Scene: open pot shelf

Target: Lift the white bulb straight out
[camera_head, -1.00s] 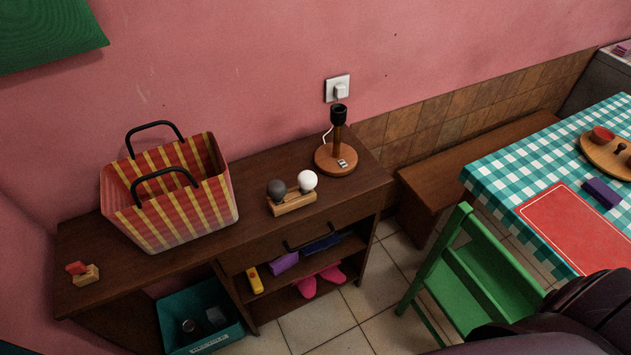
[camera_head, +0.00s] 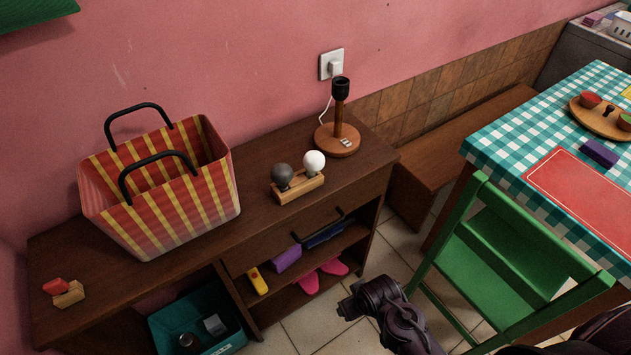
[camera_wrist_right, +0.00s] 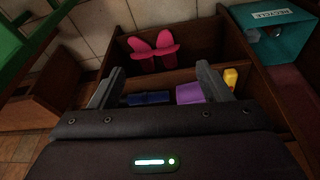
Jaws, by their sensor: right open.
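The white bulb (camera_head: 314,162) sits upright in a small wooden holder (camera_head: 299,189) on top of the dark wooden cabinet. A dark grey bulb (camera_head: 282,174) stands beside it on the left in the same holder. My right gripper (camera_head: 346,300) shows in the head view in front of the cabinet, lower than its top and apart from the bulbs. In the right wrist view my right gripper (camera_wrist_right: 158,82) has its two fingers spread, with nothing held between them. The wrist view does not show the bulbs. My left gripper is not in view.
A lamp base with an empty socket (camera_head: 340,118) stands right of the holder. A striped basket (camera_head: 165,205) is to the left. A green chair (camera_head: 500,245) and checkered table (camera_head: 515,135) are at right. Open shelves hold pink items (camera_head: 322,276) and a purple item (camera_head: 286,259).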

